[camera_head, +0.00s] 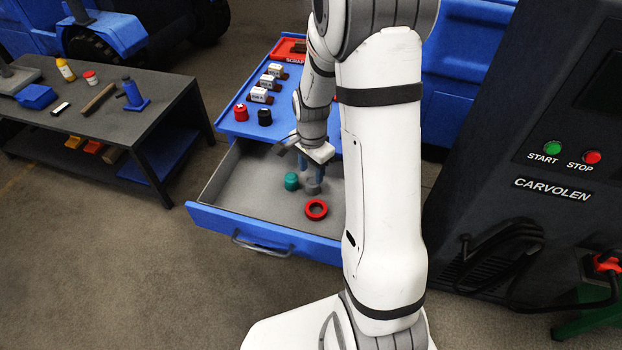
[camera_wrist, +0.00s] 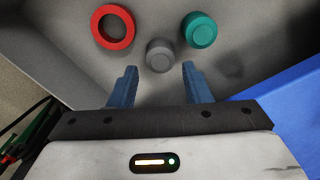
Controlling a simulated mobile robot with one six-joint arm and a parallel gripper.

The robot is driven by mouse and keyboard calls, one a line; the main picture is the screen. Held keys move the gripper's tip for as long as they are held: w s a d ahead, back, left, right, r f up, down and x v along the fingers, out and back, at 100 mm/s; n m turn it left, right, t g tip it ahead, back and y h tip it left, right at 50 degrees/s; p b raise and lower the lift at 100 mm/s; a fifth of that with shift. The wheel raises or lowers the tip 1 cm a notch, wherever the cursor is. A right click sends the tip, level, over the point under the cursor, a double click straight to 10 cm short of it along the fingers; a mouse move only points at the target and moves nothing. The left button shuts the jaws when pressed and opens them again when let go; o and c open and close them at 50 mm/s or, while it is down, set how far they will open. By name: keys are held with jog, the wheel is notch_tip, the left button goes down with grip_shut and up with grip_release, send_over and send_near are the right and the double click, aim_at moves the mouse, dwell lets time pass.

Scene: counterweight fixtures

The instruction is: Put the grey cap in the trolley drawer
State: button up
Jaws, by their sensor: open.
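The blue trolley drawer (camera_head: 228,222) is pulled open, with a grey floor inside. The grey cap (camera_wrist: 159,55) stands on the drawer floor between a red ring and a teal cap; in the head view the grey cap (camera_head: 313,188) is just below my gripper (camera_head: 312,172). In the wrist view my gripper (camera_wrist: 155,86) is open, its two blue fingers spread apart with the grey cap just beyond the gap between the tips. Nothing is held. I cannot tell whether a finger touches the cap.
In the drawer are a teal cap (camera_head: 291,181) and a red ring (camera_head: 316,210). The trolley top (camera_head: 233,103) carries a red cap (camera_head: 241,112), a black cap (camera_head: 265,117) and labelled blocks. A dark workbench (camera_head: 130,125) stands left; a black CARVOLEN machine (camera_head: 500,150) stands right.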

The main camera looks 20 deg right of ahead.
aim_at(311, 182)
jog(key=s+a+r+n+t, duration=0.1)
jog(key=s+r+n, duration=0.25)
jog(key=r, duration=0.35)
jog(key=s+a+r+n, duration=0.2)
jog(key=s+r, duration=0.2)
jog(key=r, duration=0.3)
jog(key=s+r+n, duration=0.2)
jog(key=s+n, duration=0.2)
jog(key=s, duration=0.1)
jog(key=s+a+r+n+t, duration=0.1)
jog(key=s+r+n, duration=0.1)
jog(key=s+n, duration=0.1)
jog(key=shift+s+a+r+n, duration=0.3)
jog(key=shift+s+n, duration=0.05)
jog(key=shift+s, duration=0.55)
notch_tip(311, 182, up, 3)
jog(key=p, duration=0.3)
jog(key=shift+s+r+t, duration=0.1)
jog(key=shift+r+t, duration=0.05)
jog(key=shift+t, duration=0.15)
jog(key=shift+c, duration=0.3)
